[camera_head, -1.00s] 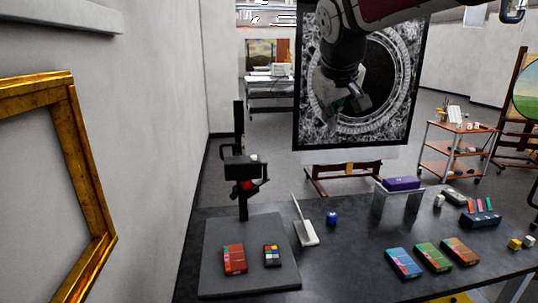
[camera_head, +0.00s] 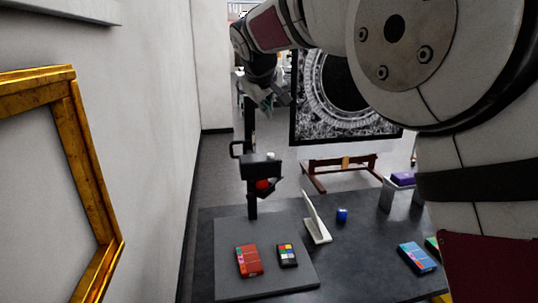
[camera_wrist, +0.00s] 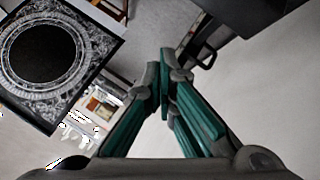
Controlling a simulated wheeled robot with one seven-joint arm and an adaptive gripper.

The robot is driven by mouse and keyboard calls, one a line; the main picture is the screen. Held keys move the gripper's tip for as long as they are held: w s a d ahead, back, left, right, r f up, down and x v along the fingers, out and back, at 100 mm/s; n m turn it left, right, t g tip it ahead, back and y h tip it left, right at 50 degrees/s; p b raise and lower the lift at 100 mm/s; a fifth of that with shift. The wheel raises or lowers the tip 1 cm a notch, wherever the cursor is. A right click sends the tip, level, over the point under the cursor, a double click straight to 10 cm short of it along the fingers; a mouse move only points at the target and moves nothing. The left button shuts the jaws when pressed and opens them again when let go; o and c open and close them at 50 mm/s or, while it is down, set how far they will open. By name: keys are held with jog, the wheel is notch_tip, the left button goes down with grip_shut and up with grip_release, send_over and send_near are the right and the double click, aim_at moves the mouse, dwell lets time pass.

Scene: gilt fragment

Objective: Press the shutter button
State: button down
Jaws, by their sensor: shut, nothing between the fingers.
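A dark camera (camera_head: 260,168) sits on a black upright column (camera_head: 250,130) above a grey base board (camera_head: 235,285). A small pale spot shows on its top and a red part below; I cannot tell which part is the shutter button. My gripper (camera_head: 280,98) is shut and empty, above the camera and apart from it in the picture. In the wrist view, the teal fingers of my gripper (camera_wrist: 163,92) meet at their tips.
A red colour box (camera_head: 248,260) and a colour chart (camera_head: 287,256) lie on the board. A gilt frame (camera_head: 88,165) hangs at left. A framed dark round picture (camera_head: 345,95) stands behind.

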aim_at(268, 154)
jog(key=shift+f, duration=0.15)
jog(key=shift+f+b, duration=0.3)
jog(key=shift+f, duration=4)
jog(key=shift+f, duration=0.15)
jog(key=shift+f, duration=0.25)
jog(key=shift+f, duration=0.4)
jog(key=shift+r, duration=0.85)
jog(key=shift+r, duration=2.5)
